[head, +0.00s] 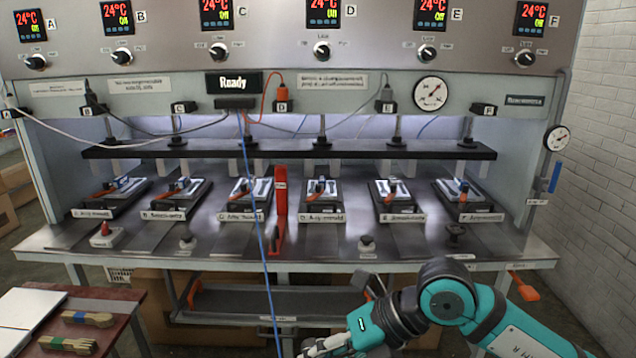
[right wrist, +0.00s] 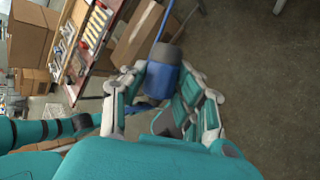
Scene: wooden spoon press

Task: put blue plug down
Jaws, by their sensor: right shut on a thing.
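My right gripper (head: 325,347) is at the bottom middle of the head view, low in front of the press bench, partly cut off by the frame edge. In the right wrist view its fingers (right wrist: 163,95) are closed around the blue plug (right wrist: 160,80), which has a dark end. A blue cable (head: 256,200) hangs from the dark box under the Ready display, over the bench edge and down towards this gripper. The plug itself cannot be made out in the head view. My left gripper is in neither view.
The press bench (head: 310,256) carries several mould stations and a red upright lever (head: 281,205). A side table (head: 108,305) with bundled wooden spoons (head: 68,343) stands at the lower left. Cardboard boxes (right wrist: 30,68) stand at left in the right wrist view. Floor at right is open.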

